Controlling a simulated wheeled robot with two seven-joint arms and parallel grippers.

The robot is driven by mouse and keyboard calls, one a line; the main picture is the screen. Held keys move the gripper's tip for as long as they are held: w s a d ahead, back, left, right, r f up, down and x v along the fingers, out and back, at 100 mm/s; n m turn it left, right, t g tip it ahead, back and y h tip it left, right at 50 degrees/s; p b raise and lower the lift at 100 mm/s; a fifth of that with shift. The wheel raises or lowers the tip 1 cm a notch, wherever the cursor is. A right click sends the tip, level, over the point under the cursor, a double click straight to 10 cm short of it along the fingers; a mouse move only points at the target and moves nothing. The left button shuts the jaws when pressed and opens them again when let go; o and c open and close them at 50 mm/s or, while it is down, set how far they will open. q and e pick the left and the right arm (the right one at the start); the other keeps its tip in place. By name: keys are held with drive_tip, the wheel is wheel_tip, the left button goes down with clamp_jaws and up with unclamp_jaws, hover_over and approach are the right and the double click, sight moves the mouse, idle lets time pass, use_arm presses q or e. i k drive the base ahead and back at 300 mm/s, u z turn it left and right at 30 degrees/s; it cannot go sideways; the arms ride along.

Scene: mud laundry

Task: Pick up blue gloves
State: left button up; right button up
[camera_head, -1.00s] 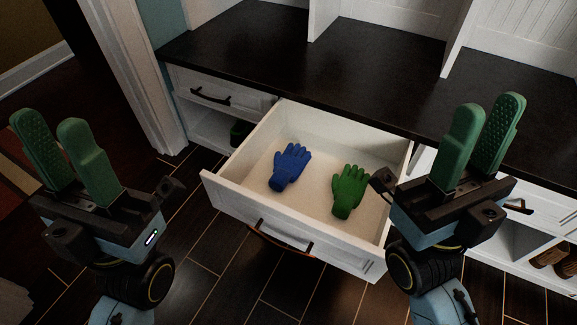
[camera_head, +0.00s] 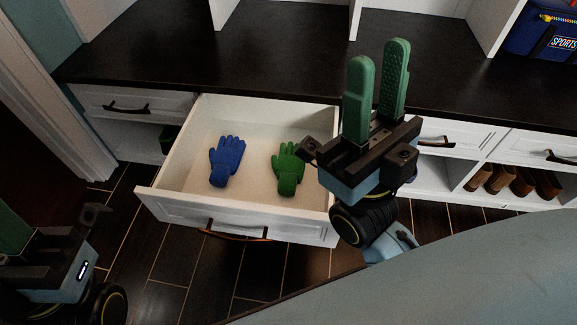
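The blue gloves (camera_head: 227,161) show as one blue glove shape lying flat in the open white drawer (camera_head: 190,209), left of its middle. A green glove (camera_head: 288,168) lies to its right in the same drawer. My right gripper (camera_head: 377,82) points up at the drawer's right side, with a gap between its green fingers and nothing held. My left gripper (camera_head: 12,235) is at the lower left edge, apart from the drawer. Only part of one green finger shows, so its opening is hidden.
The dark countertop (camera_head: 200,55) runs above the drawer, with white dividers on it. Closed drawers flank the open one. Brown shoes (camera_head: 510,180) sit in a cubby at right. A blue sports bag (camera_head: 545,32) is at upper right. Dark floor lies in front.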

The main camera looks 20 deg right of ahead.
sight(225, 161)
drive_tip(key=u, duration=2.9)
drive_tip(key=k, duration=2.1)
drive_tip(key=z, duration=0.85)
drive_tip(key=i, duration=1)
drive_tip(key=u, duration=0.05)
